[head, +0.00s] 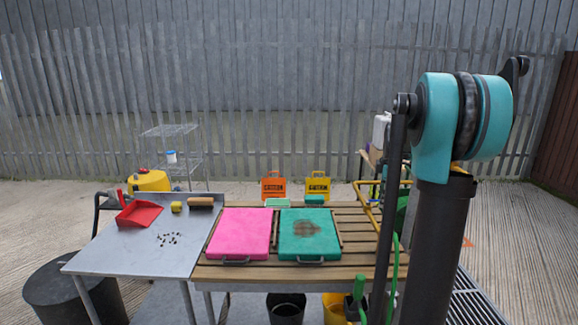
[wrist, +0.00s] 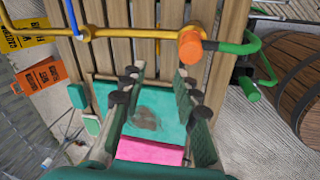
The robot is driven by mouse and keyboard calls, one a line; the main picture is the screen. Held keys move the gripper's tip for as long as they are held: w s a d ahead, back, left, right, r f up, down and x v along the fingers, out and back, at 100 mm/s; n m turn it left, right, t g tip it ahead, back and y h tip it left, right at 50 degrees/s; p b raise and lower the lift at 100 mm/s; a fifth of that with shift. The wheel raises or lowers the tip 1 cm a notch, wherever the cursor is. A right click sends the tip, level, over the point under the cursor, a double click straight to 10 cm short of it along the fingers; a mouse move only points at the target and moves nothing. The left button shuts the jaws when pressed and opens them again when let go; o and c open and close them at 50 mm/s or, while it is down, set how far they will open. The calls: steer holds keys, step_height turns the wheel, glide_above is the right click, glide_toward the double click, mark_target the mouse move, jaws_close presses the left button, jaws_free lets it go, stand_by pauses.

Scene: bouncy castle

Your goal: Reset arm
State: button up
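My gripper (wrist: 159,78) shows in the wrist view with its two dark green fingers spread apart and nothing between them. Behind the fingers is a green pad (wrist: 118,92) with a dark brown stain, and below it part of a pink pad (wrist: 150,150). My arm (head: 440,240) rises along the right side of the head view, with a teal joint near the top. I cannot make out the gripper in the head view. The green pad (head: 322,228) and the pink pad (head: 234,232) lie side by side on the slatted wooden table (head: 350,238).
A grey metal table (head: 130,250) at left holds a red dustpan (head: 138,213), a yellow block, a brush and dark crumbs. Two warning signs (head: 273,186) stand behind the wooden table. A yellow pipe (wrist: 125,33) with an orange end (wrist: 190,46) crosses the wrist view. A barrel (wrist: 300,90) is at right.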

steer(key=s+a+f+m, duration=0.4)
steer(key=s+f+m, duration=0.1)
steer(key=s, duration=0.5)
steer(key=s+a+f+m+t, duration=0.1)
steer(key=s+a+f+m, duration=0.4)
steer(key=s, duration=0.6)
steer(key=s+a+f+m, duration=0.5)
steer(key=s+f, duration=0.1)
steer(key=s, duration=0.4)
steer(key=shift+s+a+f+m+t, duration=0.2)
steer(key=shift+s+f+m+t, duration=0.1)
steer(key=shift+s+f, duration=0.1)
